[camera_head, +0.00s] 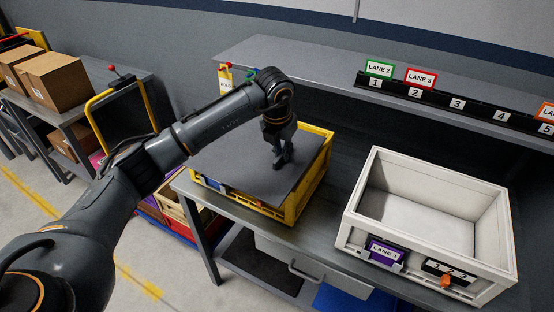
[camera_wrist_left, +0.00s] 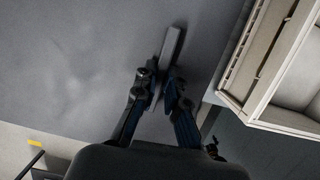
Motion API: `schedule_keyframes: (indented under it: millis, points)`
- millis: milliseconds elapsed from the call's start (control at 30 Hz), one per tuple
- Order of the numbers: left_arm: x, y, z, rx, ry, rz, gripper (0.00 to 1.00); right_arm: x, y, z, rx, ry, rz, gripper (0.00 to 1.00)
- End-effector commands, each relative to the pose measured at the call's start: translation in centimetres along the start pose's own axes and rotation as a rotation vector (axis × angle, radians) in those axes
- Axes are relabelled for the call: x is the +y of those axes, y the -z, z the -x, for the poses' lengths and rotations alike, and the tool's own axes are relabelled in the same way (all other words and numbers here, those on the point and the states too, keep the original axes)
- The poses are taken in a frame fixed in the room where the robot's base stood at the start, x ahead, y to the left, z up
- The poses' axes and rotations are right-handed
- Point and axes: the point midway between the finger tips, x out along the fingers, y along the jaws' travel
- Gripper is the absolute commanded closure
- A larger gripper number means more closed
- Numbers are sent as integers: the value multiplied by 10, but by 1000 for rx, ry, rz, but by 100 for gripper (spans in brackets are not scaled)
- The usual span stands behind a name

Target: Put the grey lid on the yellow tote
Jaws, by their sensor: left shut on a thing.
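The yellow tote (camera_head: 297,205) stands on the workbench in the middle of the head view. The grey lid (camera_head: 242,179) is over it and covers most of its opening. The tote's yellow rim shows beyond the lid at the back and right, so the lid does not look squarely lined up with it. I cannot tell whether the lid touches the rim. My left gripper (camera_head: 281,163) points down above the lid, shut on its upright handle. In the left wrist view the gripper (camera_wrist_left: 163,85) pinches this bar-like handle (camera_wrist_left: 173,46) over the grey lid surface. My right gripper is not in view.
A white tote (camera_head: 430,255) with a purple LANE 1 card stands to the right on the bench (camera_head: 327,222). A shelf with numbered lane signs (camera_head: 415,85) runs behind. A side table (camera_head: 83,110) with cardboard boxes stands at the left.

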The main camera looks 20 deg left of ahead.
Motion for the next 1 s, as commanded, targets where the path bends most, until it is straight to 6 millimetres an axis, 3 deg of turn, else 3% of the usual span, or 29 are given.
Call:
schedule_keyframes:
  millis: [700,1000]
  points:
    - [-1,-68,-16,-3,0,0,100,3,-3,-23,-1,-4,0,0]
    - [0,-82,-19,-3,-1,-2,100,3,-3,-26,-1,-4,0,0]
